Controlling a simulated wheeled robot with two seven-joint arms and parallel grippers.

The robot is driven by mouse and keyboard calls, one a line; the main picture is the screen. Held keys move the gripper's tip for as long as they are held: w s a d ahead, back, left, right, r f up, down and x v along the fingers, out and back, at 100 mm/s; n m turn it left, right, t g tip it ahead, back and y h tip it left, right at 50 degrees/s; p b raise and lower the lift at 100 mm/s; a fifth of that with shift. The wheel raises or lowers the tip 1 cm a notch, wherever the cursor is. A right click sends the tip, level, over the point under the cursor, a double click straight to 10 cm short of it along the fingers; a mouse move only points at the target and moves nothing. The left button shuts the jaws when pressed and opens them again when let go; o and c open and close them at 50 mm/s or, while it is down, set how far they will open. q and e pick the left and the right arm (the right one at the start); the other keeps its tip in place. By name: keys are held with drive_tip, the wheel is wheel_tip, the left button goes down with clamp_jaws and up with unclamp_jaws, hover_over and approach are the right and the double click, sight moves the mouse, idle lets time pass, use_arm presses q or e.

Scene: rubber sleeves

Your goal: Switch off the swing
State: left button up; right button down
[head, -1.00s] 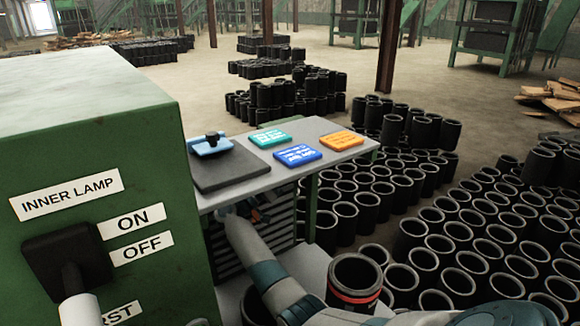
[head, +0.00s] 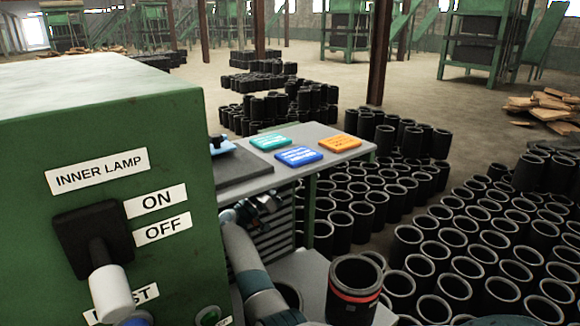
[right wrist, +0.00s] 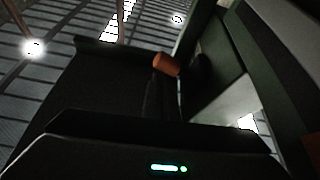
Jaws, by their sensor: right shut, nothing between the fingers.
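A green control cabinet (head: 30,140) fills the left of the head view. Its black switch plate (head: 85,235) has a lever with a pale knob (head: 112,292), beside labels reading INNER LAMP, ON and OFF. I see no label reading swing. My right arm reaches past the cabinet's right side, and my right gripper (head: 262,203) is shut and empty, small and partly hidden below the grey table. In the right wrist view an orange-brown cylinder (right wrist: 166,64) on a dark stem is near the gripper; contact cannot be told. My left gripper is not clearly visible.
A grey table (head: 320,158) holds teal (head: 270,142), blue (head: 298,156) and orange (head: 338,143) plates. A black sleeve with a red band (head: 355,285) stands below it. Many black sleeves (head: 450,235) crowd the floor at right.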

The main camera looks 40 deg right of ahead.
use_arm(q)
drive_tip(key=shift+s+a, duration=0.1)
drive_tip(key=shift+a, duration=0.35)
